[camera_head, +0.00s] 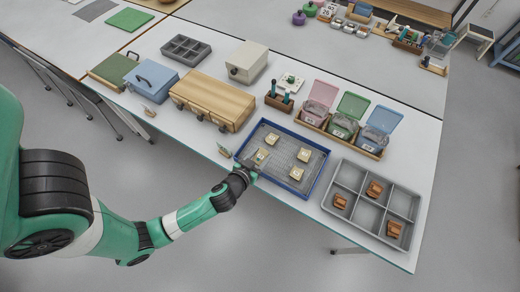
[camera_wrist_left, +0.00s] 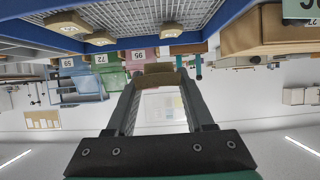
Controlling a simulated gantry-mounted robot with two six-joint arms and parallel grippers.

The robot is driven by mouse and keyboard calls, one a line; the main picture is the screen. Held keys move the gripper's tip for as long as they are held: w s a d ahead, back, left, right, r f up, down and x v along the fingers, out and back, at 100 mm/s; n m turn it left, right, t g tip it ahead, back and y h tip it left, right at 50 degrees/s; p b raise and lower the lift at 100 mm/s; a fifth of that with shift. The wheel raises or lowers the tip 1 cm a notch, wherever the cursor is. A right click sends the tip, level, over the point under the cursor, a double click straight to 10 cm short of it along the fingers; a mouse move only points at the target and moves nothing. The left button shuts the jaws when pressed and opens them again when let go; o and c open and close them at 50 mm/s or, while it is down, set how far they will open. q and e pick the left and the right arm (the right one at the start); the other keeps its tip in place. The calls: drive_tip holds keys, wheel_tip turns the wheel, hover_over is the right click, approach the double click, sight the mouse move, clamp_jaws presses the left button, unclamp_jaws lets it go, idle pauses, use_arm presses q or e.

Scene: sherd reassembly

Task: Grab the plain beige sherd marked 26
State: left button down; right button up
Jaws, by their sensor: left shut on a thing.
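My left gripper (camera_head: 254,163) is over the left side of the blue-rimmed mesh tray (camera_head: 292,197). It is shut on a beige sherd (camera_head: 261,156). In the left wrist view, whose picture is upside down, this sherd (camera_wrist_left: 159,69) sits between the fingertips (camera_wrist_left: 160,80), apart from the mesh. I cannot read its mark. Three other beige sherds lie on the mesh: one at the back (camera_head: 271,139), one at the right (camera_head: 304,155) and one at the front (camera_head: 296,173). Their marks are too small to read. My right gripper is not in view.
A grey compartment tray (camera_head: 364,176) with three brown sherds stands right of the mesh tray. Behind are pink (camera_head: 317,103), green (camera_head: 345,120) and blue (camera_head: 373,132) lidded bins. A wooden case (camera_head: 212,100) stands behind left. A small card stand (camera_head: 224,151) is near the gripper.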

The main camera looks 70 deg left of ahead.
use_arm(q)
drive_tip(key=s+d+r+p, duration=0.2)
drive_tip(key=d+r+p, duration=0.1)
drive_tip(key=d+p, duration=0.5)
drive_tip(key=shift+s+r, duration=0.3)
drive_tip(key=shift+r, duration=0.1)
drive_tip(key=shift+d, duration=0.1)
